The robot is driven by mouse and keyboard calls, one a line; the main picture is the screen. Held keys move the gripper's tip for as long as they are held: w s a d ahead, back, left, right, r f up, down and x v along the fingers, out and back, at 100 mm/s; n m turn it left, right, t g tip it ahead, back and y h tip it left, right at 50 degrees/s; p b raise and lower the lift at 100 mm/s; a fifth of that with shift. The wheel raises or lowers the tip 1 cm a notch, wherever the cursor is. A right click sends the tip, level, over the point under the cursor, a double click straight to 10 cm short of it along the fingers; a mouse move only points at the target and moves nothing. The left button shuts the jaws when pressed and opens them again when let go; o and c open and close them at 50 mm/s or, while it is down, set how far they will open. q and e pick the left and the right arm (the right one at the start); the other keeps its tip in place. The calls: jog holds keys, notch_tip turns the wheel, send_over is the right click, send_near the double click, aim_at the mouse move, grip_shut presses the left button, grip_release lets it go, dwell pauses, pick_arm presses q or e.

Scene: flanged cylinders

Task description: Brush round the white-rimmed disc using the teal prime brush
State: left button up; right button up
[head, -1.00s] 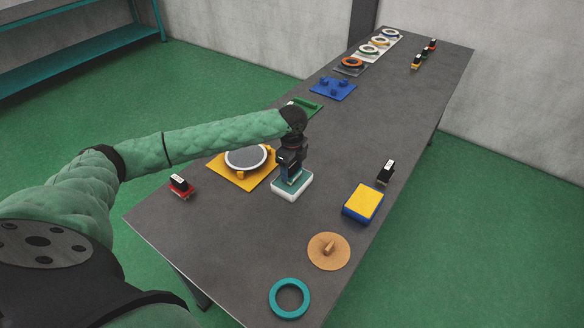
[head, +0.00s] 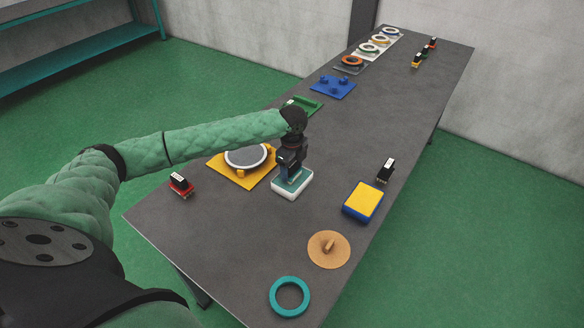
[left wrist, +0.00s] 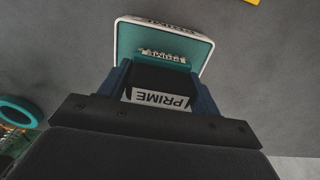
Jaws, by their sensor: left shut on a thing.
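The white-rimmed disc (head: 246,158) has a grey face and lies on a yellow plate (head: 228,178) with small yellow blocks at its rim. My left gripper (head: 290,172) is shut on the teal prime brush, whose white PRIME label (left wrist: 156,99) shows in the left wrist view. The gripper points down over a white-rimmed teal pad (head: 280,192), right of the disc. The pad (left wrist: 125,40) also shows in the left wrist view. The brush's lower end is at the pad; I cannot tell whether it touches. My right gripper is not in view.
A red-based brush (head: 180,185) stands left of the plate. A black-topped brush (head: 386,170), a yellow-and-blue block (head: 362,202), a tan disc with a knob (head: 328,260) and a teal ring (head: 289,297) are to the right and near. A green tray (head: 312,107) lies beyond.

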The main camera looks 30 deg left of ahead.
pick_arm(q)
jog(key=shift+p, duration=0.3)
jog(key=shift+f, duration=0.1)
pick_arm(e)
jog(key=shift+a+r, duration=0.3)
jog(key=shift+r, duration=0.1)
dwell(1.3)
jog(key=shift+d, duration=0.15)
